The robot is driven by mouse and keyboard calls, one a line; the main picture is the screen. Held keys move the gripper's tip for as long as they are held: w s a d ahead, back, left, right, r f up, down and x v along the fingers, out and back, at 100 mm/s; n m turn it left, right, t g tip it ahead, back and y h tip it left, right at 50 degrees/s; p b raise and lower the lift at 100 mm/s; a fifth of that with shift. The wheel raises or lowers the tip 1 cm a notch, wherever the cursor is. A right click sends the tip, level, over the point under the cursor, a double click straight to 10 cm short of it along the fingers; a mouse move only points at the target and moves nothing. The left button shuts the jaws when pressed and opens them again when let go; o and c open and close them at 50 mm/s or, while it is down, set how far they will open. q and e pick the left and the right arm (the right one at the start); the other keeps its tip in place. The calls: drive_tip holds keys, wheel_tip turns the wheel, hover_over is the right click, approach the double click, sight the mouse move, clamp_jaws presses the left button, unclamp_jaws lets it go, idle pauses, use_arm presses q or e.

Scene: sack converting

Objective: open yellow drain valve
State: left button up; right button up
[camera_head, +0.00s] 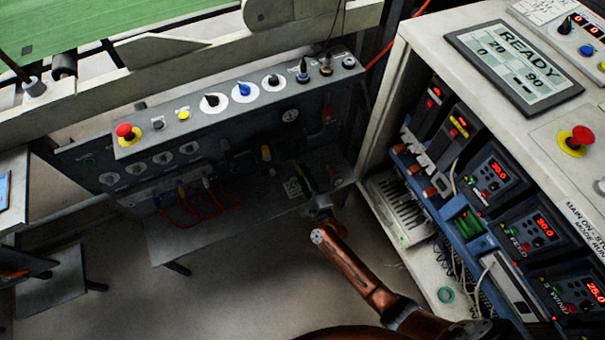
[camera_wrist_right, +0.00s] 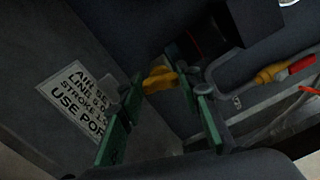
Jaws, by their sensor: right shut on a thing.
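My right gripper (camera_head: 306,178) reaches from below into the dark panel area under the control strip in the head view. In the right wrist view, my right gripper's (camera_wrist_right: 165,90) two green-edged fingers are on either side of a small yellow piece, which I take to be the yellow drain valve (camera_wrist_right: 160,80). The fingers are shut on it. It sits below a dark round body, and the fingers hide part of it. In the head view I cannot make out the held piece behind the gripper.
A yellow fitting with a red handle (camera_wrist_right: 285,70) is close at right in the wrist view. A white label (camera_wrist_right: 75,100) is on the grey plate at left. In the head view, red hoses (camera_head: 210,213) hang left of my gripper, and an open cabinet (camera_head: 402,212) stands at right.

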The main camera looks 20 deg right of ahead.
drive_tip(key=o, duration=1.2)
drive_tip(key=shift+c, duration=0.2)
drive_tip(key=shift+s, duration=0.15)
